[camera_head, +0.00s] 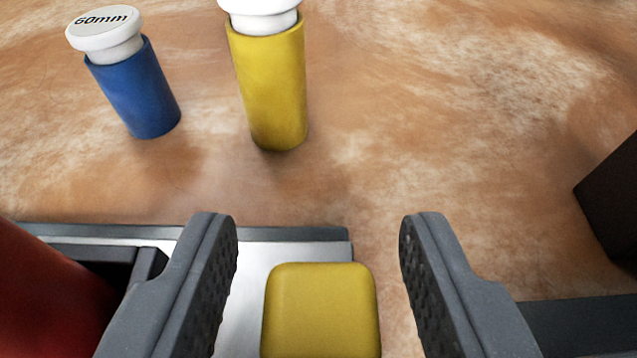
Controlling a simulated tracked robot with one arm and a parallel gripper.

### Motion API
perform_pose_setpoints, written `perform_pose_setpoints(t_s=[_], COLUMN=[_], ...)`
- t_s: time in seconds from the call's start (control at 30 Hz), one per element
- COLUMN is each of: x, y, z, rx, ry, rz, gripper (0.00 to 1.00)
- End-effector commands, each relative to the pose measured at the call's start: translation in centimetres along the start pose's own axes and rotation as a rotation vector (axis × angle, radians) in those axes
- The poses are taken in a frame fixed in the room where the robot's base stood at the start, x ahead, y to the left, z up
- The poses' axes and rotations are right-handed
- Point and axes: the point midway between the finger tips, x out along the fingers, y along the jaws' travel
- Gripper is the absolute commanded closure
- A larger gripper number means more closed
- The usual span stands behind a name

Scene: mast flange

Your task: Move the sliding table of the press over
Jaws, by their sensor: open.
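A silver plate with a dark grey edge (248,262), which looks like the press's sliding table, lies at the lower left to middle. A yellow rounded block (321,312), perhaps its handle, stands at the plate's right end. My gripper (319,235) is open, with one grey finger on each side of the yellow block and a visible gap on both sides. The fingers do not appear to touch it. The lower part of the block is cut off by the frame's bottom edge.
A blue cylinder with a white cap marked 60mm (138,88) and a yellow cylinder with a white cap (270,85) stand beyond the plate. A red part (45,300) fills the lower left. A dark block (615,200) is at the right edge. The brown surface between is clear.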

Motion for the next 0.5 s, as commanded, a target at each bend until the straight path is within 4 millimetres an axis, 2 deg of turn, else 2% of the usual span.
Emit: perform_pose_setpoints(t_s=[0.2,0.5], x=[1.3,1.7], y=[-0.1,0.0], z=[0.0,-0.1], rx=[0.0,0.0], ry=[0.003,0.001], rz=[0.0,0.001], gripper=[0.56,0.56])
